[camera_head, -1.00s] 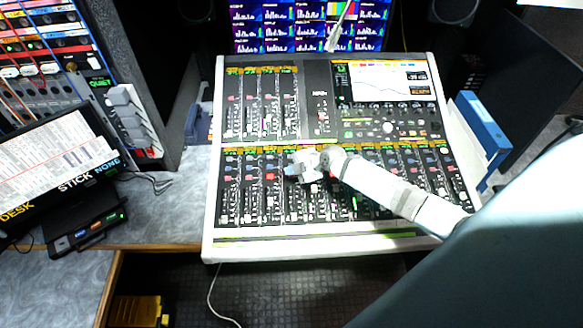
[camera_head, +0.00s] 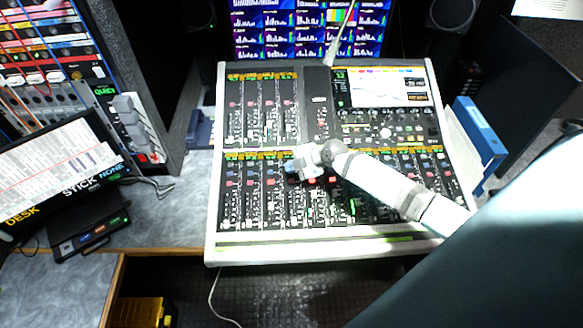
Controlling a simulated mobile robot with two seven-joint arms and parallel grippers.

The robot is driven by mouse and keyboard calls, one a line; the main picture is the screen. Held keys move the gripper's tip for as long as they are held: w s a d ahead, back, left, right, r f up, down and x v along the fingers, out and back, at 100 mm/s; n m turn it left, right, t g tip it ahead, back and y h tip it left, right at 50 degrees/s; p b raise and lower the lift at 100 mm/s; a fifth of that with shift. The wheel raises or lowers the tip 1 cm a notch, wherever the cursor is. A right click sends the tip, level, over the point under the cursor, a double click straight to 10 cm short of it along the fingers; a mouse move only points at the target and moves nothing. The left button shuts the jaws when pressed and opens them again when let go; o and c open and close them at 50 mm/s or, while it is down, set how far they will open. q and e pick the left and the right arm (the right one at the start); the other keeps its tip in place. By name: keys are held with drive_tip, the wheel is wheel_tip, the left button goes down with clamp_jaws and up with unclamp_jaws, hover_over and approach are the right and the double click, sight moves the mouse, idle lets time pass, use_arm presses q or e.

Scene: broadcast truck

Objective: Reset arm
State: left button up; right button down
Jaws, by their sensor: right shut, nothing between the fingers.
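My right arm comes in from the right, across the lower right of the mixing console (camera_head: 330,240). My right gripper (camera_head: 290,168) is over the middle fader rows of the console. It is shut and empty, with its tips pointing left. I cannot tell whether the tips touch the console surface. The arm hides some channel strips on the right side of the console. My left gripper is not in view.
A wall of monitors (camera_head: 290,45) stands behind the console. A rack (camera_head: 55,90) and a tilted screen (camera_head: 55,165) are at left. A blue binder (camera_head: 480,135) stands at right. The grey desk (camera_head: 180,215) left of the console is mostly clear.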

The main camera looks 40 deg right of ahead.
idle(0.3)
drive_tip(key=s+a+r+m+t+y, duration=0.3)
drive_tip(key=s+a+m+t, duration=0.25)
drive_tip(key=s+a, duration=0.5)
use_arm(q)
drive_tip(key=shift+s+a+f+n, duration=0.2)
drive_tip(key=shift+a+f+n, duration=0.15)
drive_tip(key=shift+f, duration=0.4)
use_arm(e)
drive_tip(key=s+a+f+m+g+h, duration=0.1)
drive_tip(key=s+a+f+m+h, duration=0.1)
drive_tip(key=s+m, duration=0.3)
drive_tip(key=s+a+f+m+g+h, duration=0.2)
drive_tip(key=s+a+f+m+h, duration=0.1)
drive_tip(key=s, duration=0.7)
drive_tip(key=shift+s+a+f+m+h, duration=0.2)
drive_tip(key=shift+s+f+m+h, duration=0.15)
drive_tip(key=shift+m, duration=0.5)
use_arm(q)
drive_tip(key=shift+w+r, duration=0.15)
use_arm(e)
drive_tip(key=shift+s+d, duration=0.1)
